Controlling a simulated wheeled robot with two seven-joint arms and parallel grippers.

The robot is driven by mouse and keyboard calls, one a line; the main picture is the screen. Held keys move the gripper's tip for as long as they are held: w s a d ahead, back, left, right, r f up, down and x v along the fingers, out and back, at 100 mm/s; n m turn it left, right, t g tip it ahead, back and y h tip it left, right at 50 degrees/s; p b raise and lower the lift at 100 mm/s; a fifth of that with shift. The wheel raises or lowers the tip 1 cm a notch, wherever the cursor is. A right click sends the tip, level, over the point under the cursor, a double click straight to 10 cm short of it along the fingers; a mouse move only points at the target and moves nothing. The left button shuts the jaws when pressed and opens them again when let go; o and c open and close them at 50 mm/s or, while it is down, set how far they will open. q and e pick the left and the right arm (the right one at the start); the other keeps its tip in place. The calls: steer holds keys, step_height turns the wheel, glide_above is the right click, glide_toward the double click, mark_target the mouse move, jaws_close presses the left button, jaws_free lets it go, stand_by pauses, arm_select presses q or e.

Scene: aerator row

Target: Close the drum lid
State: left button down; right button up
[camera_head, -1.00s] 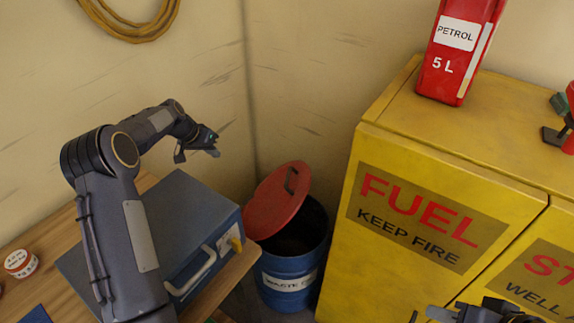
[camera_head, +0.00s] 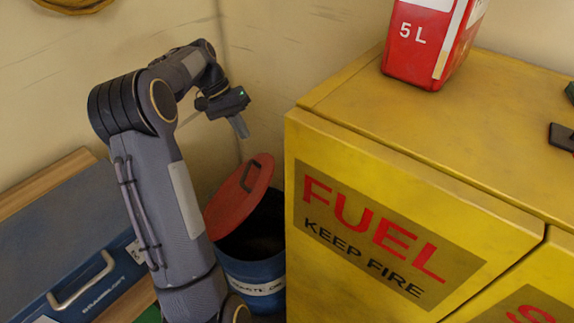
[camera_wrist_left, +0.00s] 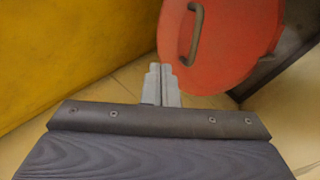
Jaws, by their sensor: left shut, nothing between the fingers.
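The blue waste oil drum (camera_head: 262,274) stands on the floor between the wall and the yellow cabinet. Its red lid (camera_head: 226,211) is tilted up on the left side, and the dark opening shows to the right of it. The lid has a dark bar handle (camera_head: 250,176). My left gripper (camera_head: 240,129) is shut and empty, pointing down above the lid, apart from it. In the left wrist view the shut fingers (camera_wrist_left: 161,72) show beside the red lid (camera_wrist_left: 236,62) and its handle (camera_wrist_left: 195,34). My right gripper is out of view.
The yellow fuel cabinet (camera_head: 400,150) stands close on the drum's right, with a red petrol can (camera_head: 425,45) on top. A blue-grey case (camera_head: 60,230) lies on the wooden bench (camera_head: 40,185) at left. The wall is close behind the drum.

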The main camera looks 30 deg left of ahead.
mark_target(269, 174)
arm_select(q)
steer(key=x, duration=1.3)
steer(key=shift+f+p, duration=0.2)
steer(key=shift+p, duration=0.15)
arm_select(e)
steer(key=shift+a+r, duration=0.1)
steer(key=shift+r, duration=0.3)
